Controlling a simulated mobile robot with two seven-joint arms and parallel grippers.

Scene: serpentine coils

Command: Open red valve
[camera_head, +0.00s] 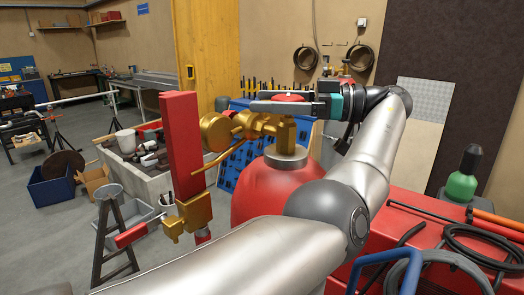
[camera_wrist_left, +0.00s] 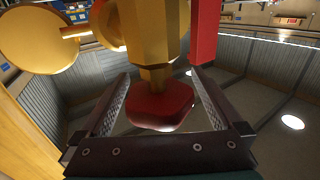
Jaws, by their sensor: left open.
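The red valve is a rounded red knob (camera_wrist_left: 160,108) on a brass stem, and it sits between the two fingers of my left gripper (camera_wrist_left: 160,82) in the left wrist view. The fingers stand open on both sides of it, with a visible gap at each side. In the head view my left gripper (camera_head: 262,106) reaches in from the right at the top of the red cylinder (camera_head: 270,195), and only a sliver of the red knob (camera_head: 290,96) shows above the finger. The brass valve body (camera_head: 284,136) stands below it. My right gripper is not seen.
Brass gauges (camera_head: 215,131) and a tall red bar (camera_head: 181,140) stand left of the valve, close to my gripper. A red cart (camera_head: 405,230) with dark hoses is at the right. A blue pegboard (camera_head: 235,160) is behind the cylinder.

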